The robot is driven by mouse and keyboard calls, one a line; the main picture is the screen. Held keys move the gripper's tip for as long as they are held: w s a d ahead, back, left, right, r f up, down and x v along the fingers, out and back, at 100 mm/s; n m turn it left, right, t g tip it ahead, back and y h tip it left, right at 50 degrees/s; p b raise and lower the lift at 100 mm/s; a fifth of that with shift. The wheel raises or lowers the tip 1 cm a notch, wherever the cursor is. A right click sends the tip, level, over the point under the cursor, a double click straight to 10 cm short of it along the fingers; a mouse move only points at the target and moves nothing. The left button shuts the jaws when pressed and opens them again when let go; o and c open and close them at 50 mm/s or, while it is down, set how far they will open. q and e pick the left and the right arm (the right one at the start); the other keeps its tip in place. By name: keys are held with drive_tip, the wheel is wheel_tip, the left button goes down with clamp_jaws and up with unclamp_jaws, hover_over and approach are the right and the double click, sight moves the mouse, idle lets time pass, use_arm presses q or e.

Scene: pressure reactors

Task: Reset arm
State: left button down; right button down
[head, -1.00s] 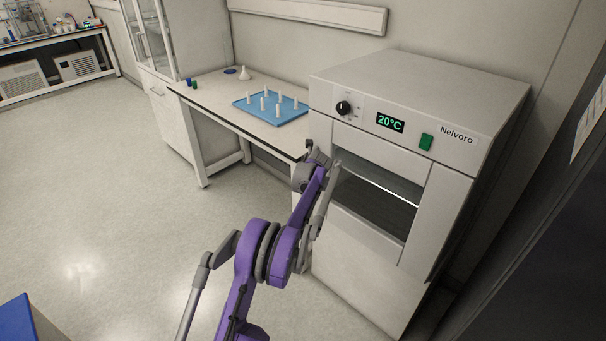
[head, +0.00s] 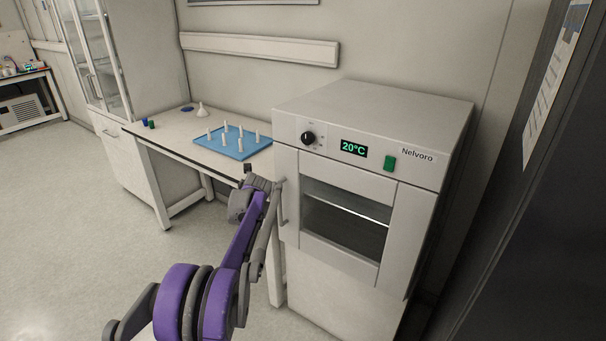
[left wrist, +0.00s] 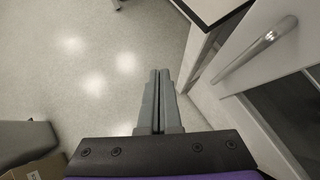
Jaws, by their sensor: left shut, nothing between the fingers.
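My left arm reaches in from the bottom left of the head view, and its wrist end is beside the oven's left front edge. My left gripper (left wrist: 160,73) is shut and empty in the left wrist view, with its two fingers together over the bare floor. The oven door handle (left wrist: 255,49) is to the right of the fingers and apart from them. In the head view the oven (head: 365,120) reads 20°C and its windowed door looks closed. The fingertips are hard to make out in the head view. My right gripper is not in view.
A white table (head: 178,146) left of the oven holds a blue tray (head: 238,152) with several white upright pieces, a white funnel-like item (head: 201,109) and small caps. A tall cabinet (head: 100,60) stands farther left. The floor (head: 90,215) at left is clear.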

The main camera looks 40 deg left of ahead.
use_arm(q)
drive_tip(key=s+d+r+n+h+p, duration=0.1)
drive_tip(key=s+d+r+n, duration=0.2)
drive_tip(key=d, duration=0.6)
drive_tip(key=s+d+r+n+t+h+p, duration=0.1)
drive_tip(key=s+d+n, duration=0.25)
drive_tip(key=d, duration=0.55)
drive_tip(key=s+d+r+n+h+p, duration=0.25)
drive_tip(key=d+n, duration=0.25)
drive_tip(key=d, duration=0.4)
drive_tip(key=s+d+f+n+h+p, duration=0.1)
drive_tip(key=s+d+f+n, duration=0.1)
drive_tip(key=s+d+n, duration=0.4)
drive_tip(key=s+d+f+n+h+p, duration=0.1)
drive_tip(key=s+d+n, duration=0.5)
drive_tip(key=s+d, duration=0.7)
wheel_tip(320, 180, down, 2)
drive_tip(key=shift+s+d+h+p, duration=0.15)
drive_tip(key=shift+s+h+p, duration=0.15)
drive_tip(key=shift+s+h, duration=0.35)
drive_tip(key=shift+n, duration=0.25)
